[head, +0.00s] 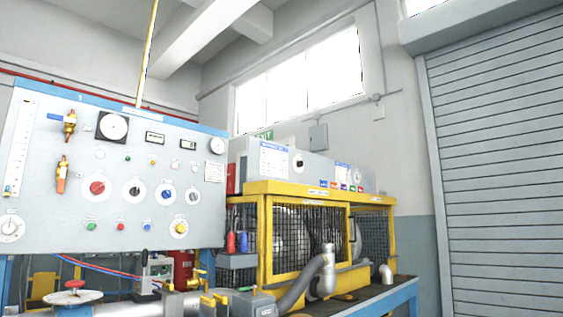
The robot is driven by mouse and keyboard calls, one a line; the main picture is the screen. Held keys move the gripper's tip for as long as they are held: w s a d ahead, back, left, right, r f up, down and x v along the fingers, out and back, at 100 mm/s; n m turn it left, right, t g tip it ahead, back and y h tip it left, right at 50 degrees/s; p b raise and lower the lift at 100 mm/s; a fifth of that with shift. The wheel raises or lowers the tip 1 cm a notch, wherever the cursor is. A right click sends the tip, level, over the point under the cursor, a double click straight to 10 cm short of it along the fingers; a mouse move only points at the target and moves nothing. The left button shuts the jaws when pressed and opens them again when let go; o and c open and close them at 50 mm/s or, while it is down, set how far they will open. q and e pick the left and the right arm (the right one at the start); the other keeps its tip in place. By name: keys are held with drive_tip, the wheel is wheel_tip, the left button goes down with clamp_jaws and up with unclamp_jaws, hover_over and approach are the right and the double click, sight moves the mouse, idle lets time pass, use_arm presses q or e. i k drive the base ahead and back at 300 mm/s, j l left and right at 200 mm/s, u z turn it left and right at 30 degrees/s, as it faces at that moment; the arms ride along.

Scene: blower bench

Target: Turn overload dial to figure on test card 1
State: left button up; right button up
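The labels are too small to read, so I cannot tell which dial is the overload dial. The grey panel carries a row of round dials: a red knob (97,187), a black knob (134,190), a blue knob (165,193) and a grey knob (193,196). A yellow dial (179,229) sits lower and a white dial (11,227) is at the far left. A grey box (315,172) above the yellow cage bears a white card with a blue header (273,160) and a black knob (298,160). Its figures are unreadable. Neither gripper shows.
The yellow mesh cage (262,250) stands on a blue-edged bench (400,293). A bent grey pipe (310,283) sticks out in front of it. A red handwheel (75,284) and yellow valve handles are at the lower left. A roller shutter (500,160) fills the right.

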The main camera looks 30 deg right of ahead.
sight(179, 228)
drive_tip(key=i+l, duration=0.1)
drive_tip(key=l, duration=0.3)
drive_tip(key=i+l+z, duration=0.1)
drive_tip(key=l, duration=0.35)
drive_tip(key=i+l, duration=0.15)
drive_tip(key=l, duration=0.25)
drive_tip(key=i+l+z, duration=0.1)
drive_tip(key=l, duration=0.3)
drive_tip(key=i+l, duration=0.15)
drive_tip(key=l, duration=0.25)
drive_tip(key=i+l+z, duration=0.1)
drive_tip(key=l, duration=0.3)
drive_tip(key=i+l, duration=0.2)
drive_tip(key=l, duration=0.15)
